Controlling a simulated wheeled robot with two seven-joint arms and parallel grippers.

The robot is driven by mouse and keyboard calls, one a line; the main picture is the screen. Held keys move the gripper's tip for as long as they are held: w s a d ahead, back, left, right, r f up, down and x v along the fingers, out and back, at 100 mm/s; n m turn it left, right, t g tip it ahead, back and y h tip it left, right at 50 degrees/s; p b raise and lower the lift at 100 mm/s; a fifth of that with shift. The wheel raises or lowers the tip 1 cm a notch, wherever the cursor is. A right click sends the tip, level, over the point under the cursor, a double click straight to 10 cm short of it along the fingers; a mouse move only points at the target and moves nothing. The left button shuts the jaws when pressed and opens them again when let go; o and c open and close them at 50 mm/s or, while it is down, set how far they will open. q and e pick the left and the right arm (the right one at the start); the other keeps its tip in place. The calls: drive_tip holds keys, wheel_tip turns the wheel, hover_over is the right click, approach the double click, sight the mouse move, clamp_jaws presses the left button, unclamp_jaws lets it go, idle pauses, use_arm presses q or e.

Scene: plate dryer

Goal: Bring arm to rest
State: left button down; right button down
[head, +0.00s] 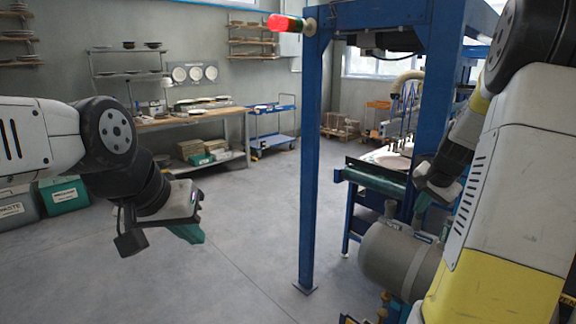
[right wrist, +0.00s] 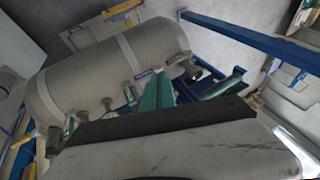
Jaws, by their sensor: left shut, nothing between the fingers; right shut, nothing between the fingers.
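My left gripper (head: 188,232) hangs at the left of the head view with its teal fingers shut and empty, over open grey floor. My right arm comes down the right side of the head view, in front of the blue machine frame. My right gripper (head: 421,203) is partly hidden there, close above the grey tank in the picture. In the right wrist view the teal fingers of my right gripper (right wrist: 157,92) are together with nothing between them. The grey tank (right wrist: 105,75) lies beyond them; I cannot tell the gap.
The grey tank (head: 398,258) and a conveyor (head: 375,178) are near my right arm. A workbench (head: 190,118) and a blue cart (head: 272,125) stand behind. The middle floor is free.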

drive_tip(key=s+a+r+n+y, duration=0.1)
drive_tip(key=s+a+r+n, duration=0.25)
drive_tip(key=a, duration=0.45)
drive_tip(key=s+a+r+n+y, duration=0.1)
drive_tip(key=s+a+r+n, duration=0.1)
drive_tip(key=s+a+r, duration=0.45)
drive_tip(key=s+a+n, duration=0.6)
drive_tip(key=s+a, duration=0.5)
drive_tip(key=s, duration=0.2)
drive_tip(key=shift+a+f+y, duration=0.2)
drive_tip(key=shift+f+y, duration=0.1)
drive_tip(key=shift+y, duration=0.1)
